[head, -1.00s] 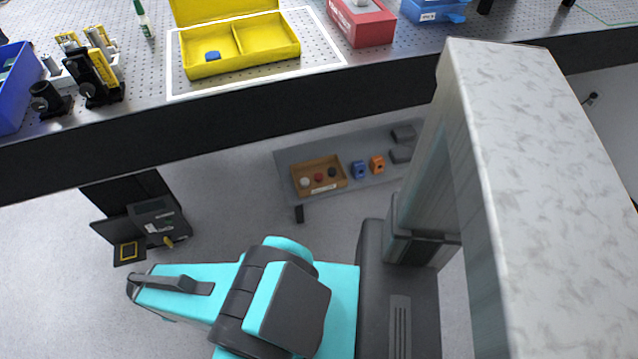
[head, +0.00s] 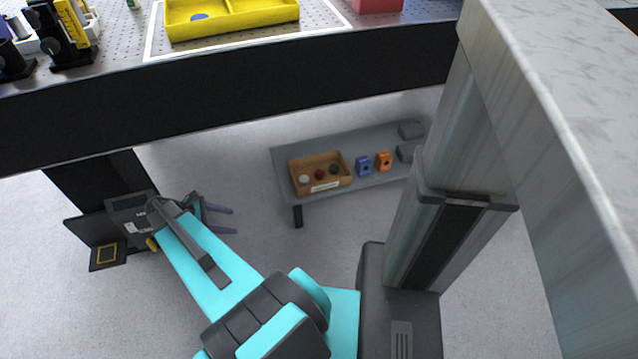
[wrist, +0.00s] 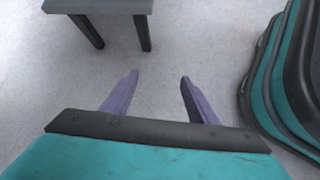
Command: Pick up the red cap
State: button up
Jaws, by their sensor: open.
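The red cap (head: 319,174) lies in a small open wooden tray (head: 342,181) on a low grey shelf under the bench. A white cap (head: 304,179) is to its left and a dark cap (head: 334,169) to its right in the same tray. My gripper (head: 233,221) is open and empty, left of the shelf and apart from the tray. In the wrist view its two purple fingers (wrist: 157,78) are spread over bare floor. The red cap is not in the wrist view.
The low shelf (head: 290,196) also holds a blue block (head: 363,166), an orange block (head: 383,161) and dark grey pieces (head: 411,130). The bench edge (head: 230,95) overhangs above. Floor between is clear.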

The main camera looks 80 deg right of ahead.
jog(key=s+d+g+b, duration=0.1)
jog(key=s+d+b, duration=0.25)
jog(key=d, duration=0.35)
jog(key=s+d+g+b, duration=0.1)
jog(key=s+d+b, duration=0.25)
jog(key=d, duration=0.35)
jog(key=g+b, duration=0.2)
jog(key=b, duration=0.2)
send_near(304, 177)
jog(key=shift+s+a+r+n+h, duration=0.1)
jog(key=shift+r+n+h, duration=0.05)
jog(key=shift+r, duration=0.2)
jog(key=shift+s+a+r+n+h, duration=0.1)
jog(key=shift+r+n+h, duration=0.05)
jog(key=shift+r, duration=0.25)
jog(key=shift+s+d+r, duration=0.25)
jog(key=shift+s, duration=0.05)
jog(key=b+x, duration=0.3)
jog(key=x, duration=0.5)
jog(key=shift+s+d+f, duration=0.1)
jog(key=shift+s+d, duration=0.05)
jog(key=shift+s, duration=0.15)
